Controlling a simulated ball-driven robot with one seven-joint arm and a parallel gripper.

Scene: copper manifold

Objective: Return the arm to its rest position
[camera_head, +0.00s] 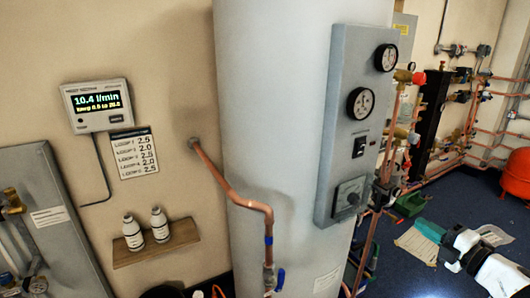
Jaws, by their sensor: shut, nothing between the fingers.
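A white and black jointed part (485,262) at the lower right appears to be my own arm. It is cut off by the picture's bottom and right edges. I cannot make out my gripper's fingers in this view. The arm part shows above the dark blue floor, to the right of the tall pale cylinder (275,120), with a visible gap between them in the picture.
A grey gauge panel (350,160) is on the cylinder. Copper pipe (240,197) crosses its front. A meter (97,106) and a bottle shelf (157,245) are left. A teal brush-like item (430,230) and red vessel (517,173) are right. Some floor is bare.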

